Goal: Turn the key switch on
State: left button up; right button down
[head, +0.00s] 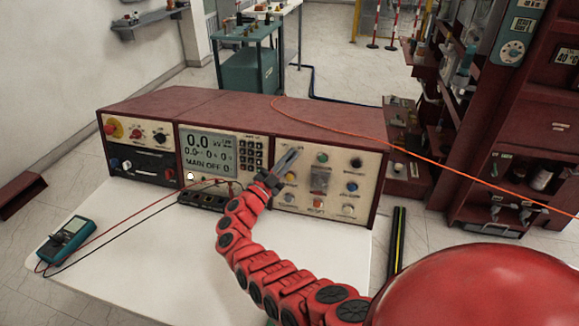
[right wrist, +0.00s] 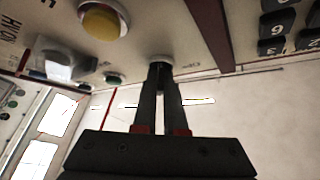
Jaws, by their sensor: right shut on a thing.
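The key switch (right wrist: 160,61) shows in the right wrist view as a small round silver piece on the cream panel, right at my fingertips. My right gripper (right wrist: 162,70) is shut on it; its dark fingers hide most of the key. In the head view my right gripper (head: 295,151) reaches up to the upper left of the right-hand panel (head: 340,170), and its fingers cover the switch there. I cannot tell the key's angle. The display (head: 208,150) reads 0.0 and MAIN OFF. My left gripper is not in view.
A green button (head: 322,157) and several knobs and lamps sit close to the fingers. A keypad (head: 250,152) is to the left. Red and black leads run to a blue multimeter (head: 66,239) on the white tabletop (head: 180,265).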

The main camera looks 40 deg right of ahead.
jog(key=shift+f+m+g+b, duration=0.15)
jog(key=shift+m+g+b, duration=0.65)
jog(key=shift+m, duration=0.2)
jog(key=c, duration=1)
grip_release()
jog(key=shift+a, duration=0.1)
jog(key=b+v, duration=0.1)
jog(key=v, duration=0.7)
jog(key=b+v, duration=0.2)
jog(key=v, duration=0.7)
jog(key=shift+s+a, duration=0.1)
jog(key=shift+a, duration=0.1)
jog(key=shift+r, duration=0.2)
